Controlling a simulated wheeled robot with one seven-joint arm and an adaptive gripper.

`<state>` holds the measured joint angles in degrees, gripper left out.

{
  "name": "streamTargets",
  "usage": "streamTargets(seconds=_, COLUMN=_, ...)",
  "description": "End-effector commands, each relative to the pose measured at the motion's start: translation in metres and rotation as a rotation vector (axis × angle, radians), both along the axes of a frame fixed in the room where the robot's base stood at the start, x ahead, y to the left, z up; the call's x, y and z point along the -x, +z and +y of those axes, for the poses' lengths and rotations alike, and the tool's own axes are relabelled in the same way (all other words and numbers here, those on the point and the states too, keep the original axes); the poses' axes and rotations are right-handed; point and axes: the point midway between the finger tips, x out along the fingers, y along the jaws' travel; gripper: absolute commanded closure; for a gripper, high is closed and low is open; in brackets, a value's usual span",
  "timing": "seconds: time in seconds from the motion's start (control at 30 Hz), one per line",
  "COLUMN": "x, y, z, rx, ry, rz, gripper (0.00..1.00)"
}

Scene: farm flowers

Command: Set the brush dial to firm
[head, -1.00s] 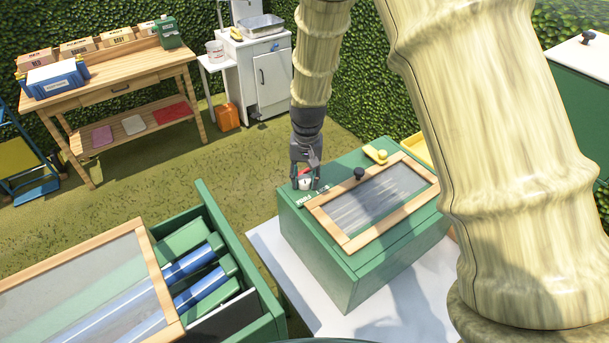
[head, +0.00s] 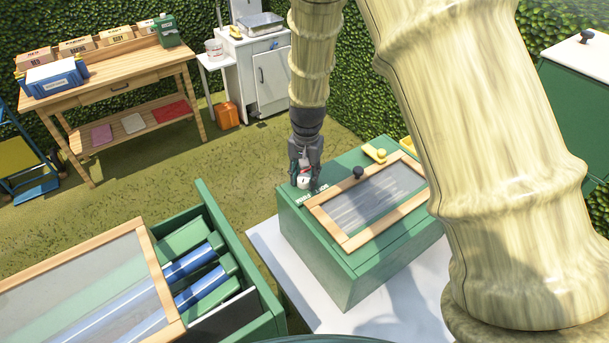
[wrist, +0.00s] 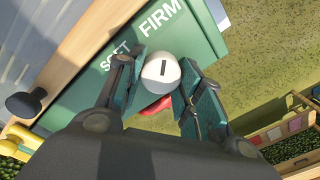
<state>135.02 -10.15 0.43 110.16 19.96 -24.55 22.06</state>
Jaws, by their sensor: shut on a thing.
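The brush dial (wrist: 160,71) is a white round knob with a dark mark on its top, on the top of a green box (head: 338,283). In the wrist view the words SOFT and FIRM are printed in white on the green top beside it. The dial's dark mark runs roughly up and down in that view and lies nearer to FIRM's side than I can judge exactly. My gripper (wrist: 165,85) is shut on the dial from above, one finger on each side. Something red shows below the dial between the fingers. In the head view the dial (head: 304,182) is small and partly hidden by the fingers.
The box has a wood-framed clear lid (head: 372,203) with a dark knob (head: 359,173). A yellow lever (head: 376,154) is at its back edge. A wooden workbench (head: 110,75) stands farther back.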

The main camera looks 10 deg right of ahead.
Motion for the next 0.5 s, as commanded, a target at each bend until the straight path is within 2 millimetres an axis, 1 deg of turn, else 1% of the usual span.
streamTargets(seconds=0.07, x=-0.0005, y=0.0004, z=0.0001, rx=0.0, ry=-0.001, rz=-0.001, gripper=0.87)
streamTargets(seconds=0.1, x=-0.0005, y=0.0004, z=0.0001, rx=0.0, ry=-0.001, rz=-0.001, gripper=0.62)
streamTargets(seconds=0.17, x=-0.0005, y=0.0004, z=0.0001, rx=0.0, ry=-0.001, rz=-0.001, gripper=0.51)
streamTargets(seconds=0.2, x=-0.0005, y=0.0004, z=0.0002, rx=0.0, ry=-0.001, rz=-0.001, gripper=0.44)
streamTargets(seconds=0.23, x=-0.0005, y=0.0003, z=0.0002, rx=-0.001, ry=-0.001, rz=-0.001, gripper=0.42)
streamTargets(seconds=0.5, x=-0.0002, y=0.0002, z=0.0001, rx=-0.001, ry=0.0, rz=-0.001, gripper=0.42)
